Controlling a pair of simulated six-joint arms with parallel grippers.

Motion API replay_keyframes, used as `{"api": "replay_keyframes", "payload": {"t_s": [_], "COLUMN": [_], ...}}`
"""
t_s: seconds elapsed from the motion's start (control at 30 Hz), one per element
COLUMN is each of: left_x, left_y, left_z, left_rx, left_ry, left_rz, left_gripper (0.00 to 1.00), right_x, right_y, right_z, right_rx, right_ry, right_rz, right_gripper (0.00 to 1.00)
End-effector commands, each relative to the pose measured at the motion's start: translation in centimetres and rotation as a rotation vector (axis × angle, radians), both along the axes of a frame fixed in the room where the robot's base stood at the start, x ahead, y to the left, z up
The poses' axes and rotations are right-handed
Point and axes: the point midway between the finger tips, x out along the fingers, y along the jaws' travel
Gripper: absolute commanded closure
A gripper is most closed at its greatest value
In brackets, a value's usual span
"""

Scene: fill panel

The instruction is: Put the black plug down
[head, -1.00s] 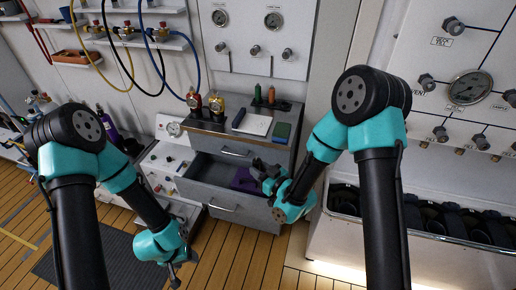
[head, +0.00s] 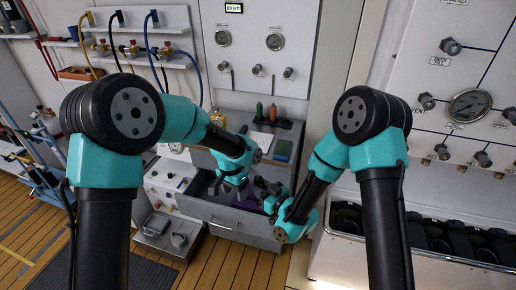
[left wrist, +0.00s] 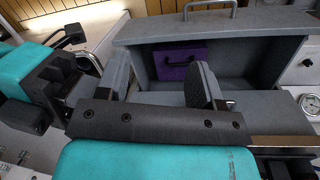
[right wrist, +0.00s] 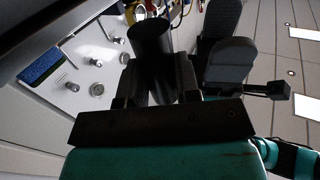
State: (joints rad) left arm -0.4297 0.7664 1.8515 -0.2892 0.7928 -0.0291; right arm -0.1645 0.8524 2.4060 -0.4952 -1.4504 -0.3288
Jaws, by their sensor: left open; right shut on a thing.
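The black plug (right wrist: 151,45) shows in the right wrist view as a dark cylinder standing out from between the fingers of my right gripper (right wrist: 154,80), which is shut on it. In the head view my right gripper (head: 268,193) is above the open drawer (head: 225,213), and the plug is hard to make out there. My left gripper (head: 234,188) is also over the drawer, just left of the right one. In the left wrist view my left gripper (left wrist: 161,80) is open, with nothing between its fingers.
A purple box (left wrist: 181,64) with a dark handle lies in the drawer. A bin of dark items (head: 425,235) stands at the right. The two grippers are close together, with little room between them.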

Motion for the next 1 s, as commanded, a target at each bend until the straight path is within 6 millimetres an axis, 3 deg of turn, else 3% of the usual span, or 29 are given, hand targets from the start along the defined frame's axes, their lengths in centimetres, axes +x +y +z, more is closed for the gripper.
{"api": "replay_keyframes", "payload": {"t_s": [0.03, 0.2, 0.4, 0.6, 1.0], "left_x": [0.5, 1.4, 1.5, 1.4, 1.3], "left_y": [-1.4, -4.6, -7.3, -8.1, -8.0], "left_z": [2.2, 9.1, 15.2, 17.1, 16.8], "left_rx": [0.023, 0.077, 0.064, 0.059, 0.059], "left_ry": [-0.014, -0.061, -0.12, -0.135, -0.133], "left_rz": [-0.038, -0.08, -0.019, 0.001, 0.002], "left_gripper": [0.39, 0.39, 0.39, 0.39, 0.39], "right_x": [0.0, 0.0, 0.0, 0.0, 0.0], "right_y": [0.0, 0.0, 0.0, 0.0, 0.0], "right_z": [0.0, 0.0, 0.0, 0.0, 0.0], "right_rx": [0.0, 0.0, 0.0, 0.0, 0.0], "right_ry": [0.0, 0.0, 0.0, 0.0, 0.0], "right_rz": [0.0, 0.0, 0.0, 0.0, 0.0], "right_gripper": [0.95, 0.95, 0.95, 0.95, 0.95]}}
